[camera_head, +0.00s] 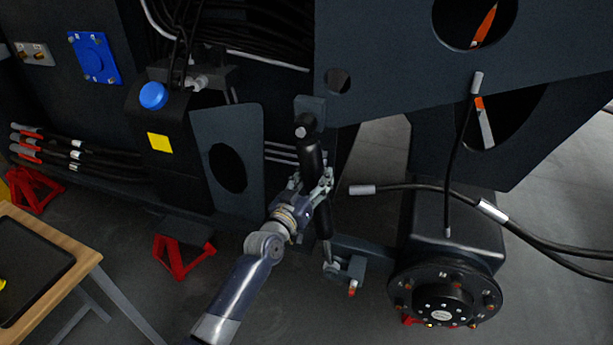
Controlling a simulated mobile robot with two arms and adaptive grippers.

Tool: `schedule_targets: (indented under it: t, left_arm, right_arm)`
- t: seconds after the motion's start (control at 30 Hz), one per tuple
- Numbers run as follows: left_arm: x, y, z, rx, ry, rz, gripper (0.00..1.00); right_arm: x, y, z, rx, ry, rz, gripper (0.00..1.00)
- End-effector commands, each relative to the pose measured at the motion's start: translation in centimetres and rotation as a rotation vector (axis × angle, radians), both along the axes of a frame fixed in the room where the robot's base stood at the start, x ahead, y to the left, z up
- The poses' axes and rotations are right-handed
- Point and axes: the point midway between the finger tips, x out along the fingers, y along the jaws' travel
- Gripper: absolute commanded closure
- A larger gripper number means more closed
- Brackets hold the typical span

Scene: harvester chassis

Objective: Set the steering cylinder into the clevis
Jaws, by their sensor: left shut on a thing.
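The cylinder's upper end is close to a dark bracket (310,106) on the chassis. The rod's lower end is at a small dark bracket that looks like the clevis (347,268), beside the axle. I cannot tell whether the rod end is inside it or just in front. My right gripper is out of view.
The wheel hub (443,297) is right of the clevis. Loose black hoses (420,187) with metal ends hang to the right of the cylinder. A dark plate with a round hole (228,165) stands to the left. A wooden table (85,262) is at lower left; red stands (180,256) are on the floor.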

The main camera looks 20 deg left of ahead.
Motion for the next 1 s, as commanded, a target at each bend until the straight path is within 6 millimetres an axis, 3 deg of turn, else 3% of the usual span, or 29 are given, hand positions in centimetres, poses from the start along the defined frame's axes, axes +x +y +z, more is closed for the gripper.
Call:
schedule_targets:
  t: [0.23, 0.27, 0.33, 0.37, 0.77, 1.0]
  left_arm:
    - [0.0, -0.3, 0.1, -0.013, 0.002, -0.005, 0.95]
    - [0.0, -0.3, 0.1, -0.013, 0.002, -0.005, 0.49]
    - [0.0, -0.3, 0.1, -0.012, 0.002, -0.004, 0.34]
    - [0.0, -0.3, 0.1, -0.011, 0.001, -0.004, 0.31]
    - [-0.3, -0.1, 0.0, -0.005, 0.002, -0.002, 0.31]
    - [-3.8, 0.6, -0.2, -0.004, 0.002, -0.002, 0.31]
  right_arm:
    - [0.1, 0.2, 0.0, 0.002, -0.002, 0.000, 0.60]
    - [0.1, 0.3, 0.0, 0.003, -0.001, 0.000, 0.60]
    - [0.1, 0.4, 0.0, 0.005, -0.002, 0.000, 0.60]
    - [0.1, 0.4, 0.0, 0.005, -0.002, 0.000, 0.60]
    - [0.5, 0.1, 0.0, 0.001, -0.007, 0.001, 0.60]
    - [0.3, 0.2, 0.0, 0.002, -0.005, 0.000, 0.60]
